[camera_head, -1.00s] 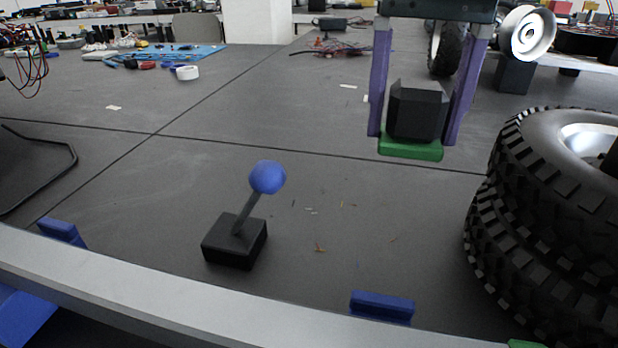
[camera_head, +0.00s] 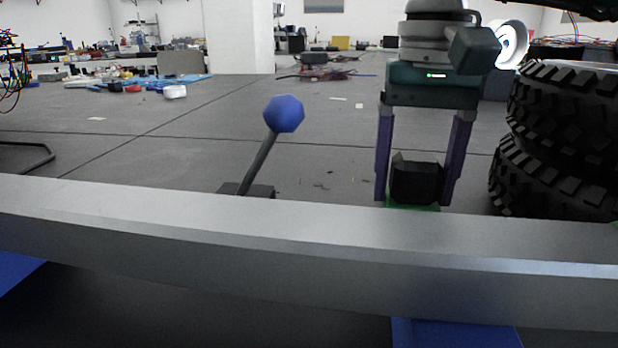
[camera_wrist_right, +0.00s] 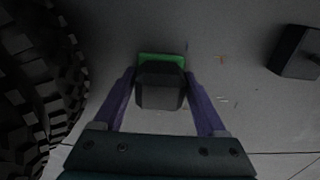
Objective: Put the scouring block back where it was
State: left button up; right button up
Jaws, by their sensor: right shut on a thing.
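The scouring block (camera_head: 416,182), a black block with a green pad beneath, is between the purple fingers of my right gripper (camera_head: 413,201). My right gripper is shut on it, with the fingers pointing down. The grey bar in front hides the lower part of the green pad in the head view. In the right wrist view the block (camera_wrist_right: 160,86) sits between the fingertips, with a green edge at its far side. I cannot tell whether the pad touches the dark tabletop (camera_head: 330,160). My left gripper is out of view.
A blue-knobbed lever (camera_head: 284,114) on a black base stands left of the block. Large stacked black tyres (camera_head: 555,150) stand close on the right. A grey metal bar (camera_head: 300,230) crosses the front. The tabletop between lever and gripper is mostly clear, with small scraps.

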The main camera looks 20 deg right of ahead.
aim_at(419, 156)
jog(key=shift+d, duration=0.1)
jog(key=shift+f, duration=0.1)
jog(key=o, duration=1.2)
jog(key=shift+o, duration=0.2)
jog(key=shift+r, duration=0.3)
notch_tip(419, 156, up, 12)
jog(key=p, duration=0.3)
jog(key=shift+f, duration=0.1)
